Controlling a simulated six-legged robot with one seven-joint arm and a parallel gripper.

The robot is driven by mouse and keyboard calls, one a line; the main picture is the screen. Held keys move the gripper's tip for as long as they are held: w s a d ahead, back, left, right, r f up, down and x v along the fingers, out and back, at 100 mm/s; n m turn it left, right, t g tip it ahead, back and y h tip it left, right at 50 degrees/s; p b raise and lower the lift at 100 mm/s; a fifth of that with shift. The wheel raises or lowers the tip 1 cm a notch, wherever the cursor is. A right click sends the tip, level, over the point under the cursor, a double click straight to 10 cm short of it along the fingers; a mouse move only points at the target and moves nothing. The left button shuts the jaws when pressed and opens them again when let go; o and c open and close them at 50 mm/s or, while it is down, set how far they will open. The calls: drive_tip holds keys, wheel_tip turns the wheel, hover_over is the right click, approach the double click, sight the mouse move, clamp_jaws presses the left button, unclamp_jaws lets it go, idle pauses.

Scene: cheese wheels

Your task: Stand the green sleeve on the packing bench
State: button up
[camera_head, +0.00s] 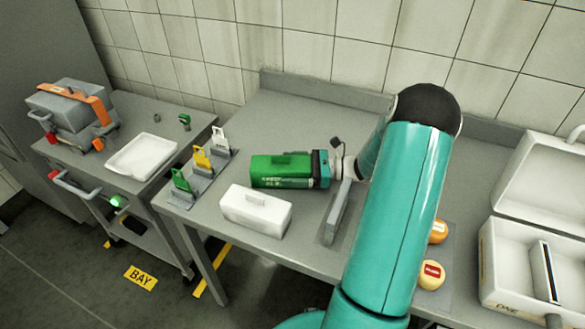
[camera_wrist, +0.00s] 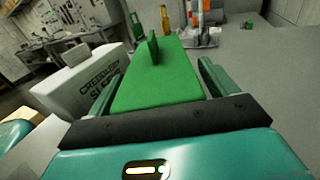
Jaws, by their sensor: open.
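The green sleeve (camera_head: 270,168) is a long green block with a raised tab on top and pale lettering on its front side. It rests on the grey packing bench (camera_head: 290,115), long side down. My gripper (camera_head: 318,169) is at the sleeve's right end, pointing left along it. In the wrist view the sleeve (camera_wrist: 155,85) lies between the two fingers of my gripper (camera_wrist: 160,68), which are open on either side of it. I cannot tell whether either finger touches it. The sleeve's right end is hidden by my gripper.
A white lettered block (camera_head: 257,212) stands just in front of the sleeve. A holder with green, yellow (camera_head: 201,158) and white tags is to the left. A grey upright plate (camera_head: 338,210) stands near my arm. Orange-yellow wheels (camera_head: 431,275) and an open white case (camera_head: 520,260) are right.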

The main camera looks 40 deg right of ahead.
drive_tip(key=v, duration=1.2)
drive_tip(key=shift+r, duration=0.1)
